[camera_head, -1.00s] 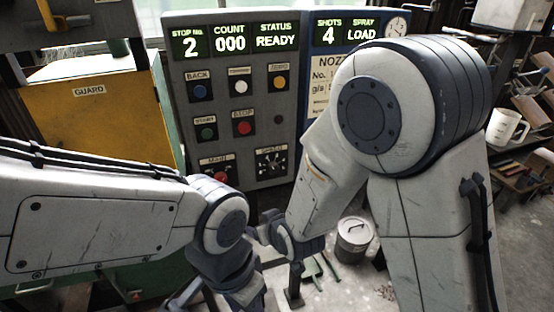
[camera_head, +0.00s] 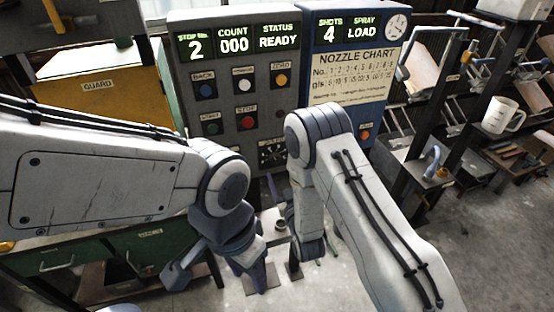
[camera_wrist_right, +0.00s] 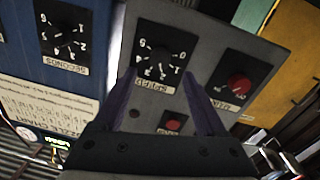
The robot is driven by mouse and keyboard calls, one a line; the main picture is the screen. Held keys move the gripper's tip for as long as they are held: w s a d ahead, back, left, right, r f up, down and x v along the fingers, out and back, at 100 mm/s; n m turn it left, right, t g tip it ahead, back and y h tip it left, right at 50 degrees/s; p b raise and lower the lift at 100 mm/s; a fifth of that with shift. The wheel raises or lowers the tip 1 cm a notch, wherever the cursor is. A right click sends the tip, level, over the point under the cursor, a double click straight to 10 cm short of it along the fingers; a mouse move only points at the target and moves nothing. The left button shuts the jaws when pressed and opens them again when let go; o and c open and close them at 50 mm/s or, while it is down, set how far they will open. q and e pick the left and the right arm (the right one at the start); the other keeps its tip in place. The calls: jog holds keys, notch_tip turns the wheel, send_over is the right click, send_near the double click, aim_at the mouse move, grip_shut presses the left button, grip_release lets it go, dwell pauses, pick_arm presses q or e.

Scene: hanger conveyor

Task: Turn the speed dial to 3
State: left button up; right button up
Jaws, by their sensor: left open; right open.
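The speed dial (camera_head: 272,152) is a black plate with white marks, low on the grey control panel (camera_head: 287,108); my right arm partly covers it in the head view. In the right wrist view the speed dial (camera_wrist_right: 158,56) shows tilted, with white numbers around a dark knob; its exact setting is too unclear to read. My right gripper (camera_wrist_right: 158,70) is open, its two fingers pointing at the panel on either side of the dial in the picture; contact cannot be told. My left gripper (camera_head: 222,276) is open and empty, low in front of the panel.
In the right wrist view a red main knob (camera_wrist_right: 239,86), a red button (camera_wrist_right: 172,123) and a seconds dial (camera_wrist_right: 64,34) surround the speed dial. The panel displays read stop 2, count 000, ready. A yellow guard (camera_head: 110,92) stands left; racks and a white jug (camera_head: 502,115) stand right.

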aim_at(276, 160)
jog(key=p+x, duration=0.1)
jog(key=x, duration=0.5)
jog(key=shift+p, duration=0.4)
grip_shut()
jog(key=m+b, duration=0.4)
jog(key=shift+f+b, duration=0.2)
jog(key=shift+b, duration=0.1)
jog(key=m+b, duration=0.3)
jog(key=shift+r, duration=0.1)
jog(key=shift+r+m+b, duration=0.15)
jog(key=shift+m+b, duration=0.45)
jog(key=shift+m, duration=0.2)
